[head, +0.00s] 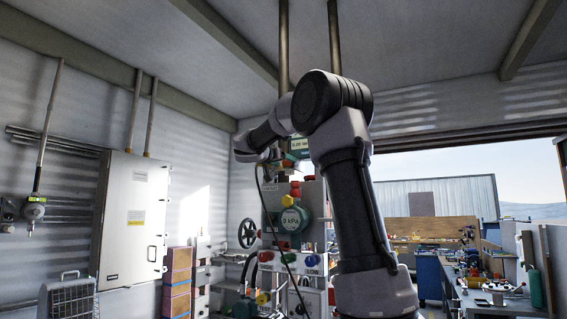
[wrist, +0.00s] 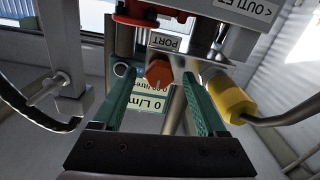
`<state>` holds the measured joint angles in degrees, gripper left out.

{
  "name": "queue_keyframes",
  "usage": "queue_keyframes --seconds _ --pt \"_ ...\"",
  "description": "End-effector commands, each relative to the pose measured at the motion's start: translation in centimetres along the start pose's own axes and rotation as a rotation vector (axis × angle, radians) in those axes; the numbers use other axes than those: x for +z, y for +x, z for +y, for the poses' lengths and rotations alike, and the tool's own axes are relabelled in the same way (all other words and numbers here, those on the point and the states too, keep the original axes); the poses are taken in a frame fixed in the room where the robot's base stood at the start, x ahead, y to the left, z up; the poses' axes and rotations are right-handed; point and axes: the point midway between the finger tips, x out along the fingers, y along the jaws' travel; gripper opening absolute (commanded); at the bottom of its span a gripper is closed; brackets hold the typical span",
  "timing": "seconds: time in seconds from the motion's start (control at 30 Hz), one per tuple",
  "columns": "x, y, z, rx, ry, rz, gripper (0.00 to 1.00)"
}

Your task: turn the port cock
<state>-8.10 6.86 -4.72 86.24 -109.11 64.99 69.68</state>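The port cock is an orange-red knob (wrist: 160,74) just below a PORT label (wrist: 169,42) in the wrist view. My gripper (wrist: 158,78) shows there with two green fingers spread apart, one on each side of the knob. Gaps show between the fingers and the knob, so it is not gripped. I cannot tell how far the fingertips are from it in depth. In the head view my arm reaches toward the top of the valve panel (head: 272,206); my fingertips and the port cock are not clear there.
A yellow fitting (wrist: 231,98) with a pipe sits close to the right finger. A grey pipe and bracket (wrist: 68,98) stand left of my gripper. A display label (wrist: 150,103) lies behind the fingers. In the head view, a black handwheel (head: 247,233) and a grey cabinet (head: 133,220) stand left.

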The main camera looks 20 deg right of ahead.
Motion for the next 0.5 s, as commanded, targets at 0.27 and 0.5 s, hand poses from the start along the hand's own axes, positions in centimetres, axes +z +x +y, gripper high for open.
queue_keyframes --seconds 0.27,0.5 --pt "-0.1 -0.3 0.0 0.0 0.003 0.001 0.74" --pt "-0.1 -2.6 -0.1 -0.003 0.004 0.002 0.74"
